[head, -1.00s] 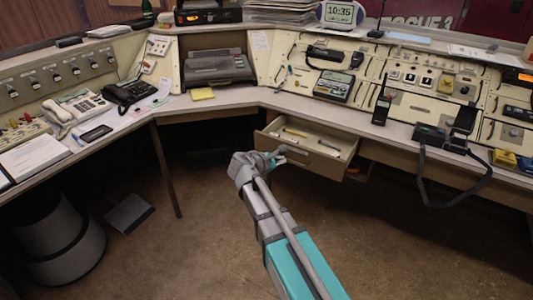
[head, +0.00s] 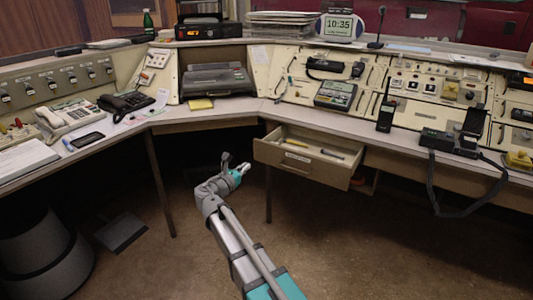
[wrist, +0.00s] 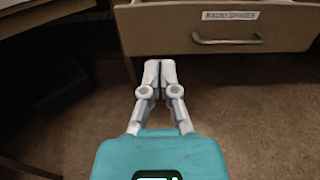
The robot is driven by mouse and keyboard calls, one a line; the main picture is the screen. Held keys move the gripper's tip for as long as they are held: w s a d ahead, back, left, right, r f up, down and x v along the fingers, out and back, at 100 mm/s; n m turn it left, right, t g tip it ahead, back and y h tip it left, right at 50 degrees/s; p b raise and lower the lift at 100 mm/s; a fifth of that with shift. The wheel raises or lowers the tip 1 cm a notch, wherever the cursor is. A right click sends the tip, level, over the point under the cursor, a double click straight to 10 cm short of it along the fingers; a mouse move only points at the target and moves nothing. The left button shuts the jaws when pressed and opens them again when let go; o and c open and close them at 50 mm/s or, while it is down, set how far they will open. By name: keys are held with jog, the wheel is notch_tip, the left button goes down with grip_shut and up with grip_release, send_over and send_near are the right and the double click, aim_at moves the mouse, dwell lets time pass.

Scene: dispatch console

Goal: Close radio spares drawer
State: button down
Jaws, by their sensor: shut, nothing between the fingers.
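The radio spares drawer (head: 282,157) stands open under the desk, right of the inner corner. Its front has a pale label and a bar handle (head: 292,168). In the wrist view the drawer front (wrist: 165,32) crosses the top, with its label (wrist: 230,15) and handle (wrist: 227,41). My gripper (head: 246,168) is shut and empty, just left of the drawer front in the head view. In the wrist view its closed fingertips (wrist: 160,64) point toward the drawer's lower left part, left of the handle. A gap seems to lie between them; contact is not visible.
A yellow item (head: 333,154) and other small items lie in the drawer. A desk leg (head: 268,192) stands below it. The desktop (head: 225,107) carries phones and radio gear. A dark bin (head: 45,250) stands at the lower left. The floor in front is clear.

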aim_at(269, 147)
jog(key=x, duration=1.4)
jog(key=shift+d, duration=0.1)
dwell(0.3)
